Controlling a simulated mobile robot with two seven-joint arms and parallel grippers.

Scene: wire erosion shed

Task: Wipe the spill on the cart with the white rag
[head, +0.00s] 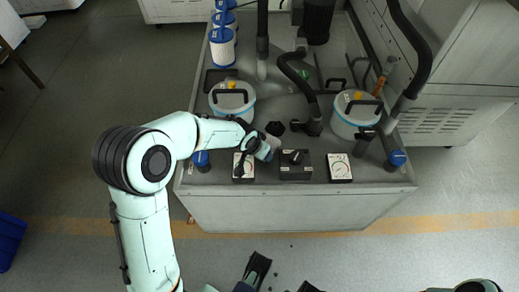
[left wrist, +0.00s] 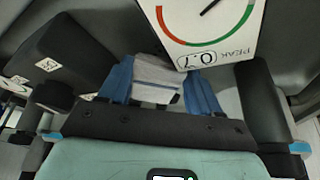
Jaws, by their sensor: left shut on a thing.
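My left gripper (head: 262,150) reaches over the front part of the grey cart (head: 275,208), between a dial gauge and a black knob box. In the left wrist view its blue-padded fingers (left wrist: 155,90) are shut on the folded white rag (left wrist: 155,78), which looks pale grey. In the head view the rag is mostly hidden by the gripper. I cannot make out the spill; the arm and gripper cover part of the cart top. Dark parts at the bottom edge of the head view may belong to my right gripper, but its jaws cannot be read.
A white dial gauge (head: 238,170) stands left of my gripper, the black knob box (head: 295,165) right, and another gauge (head: 340,167) further right. Two lidded canisters (head: 232,98) (head: 352,112) and black hoses (head: 422,75) crowd the cart. Blue-and-white filters (head: 222,47) line the back left.

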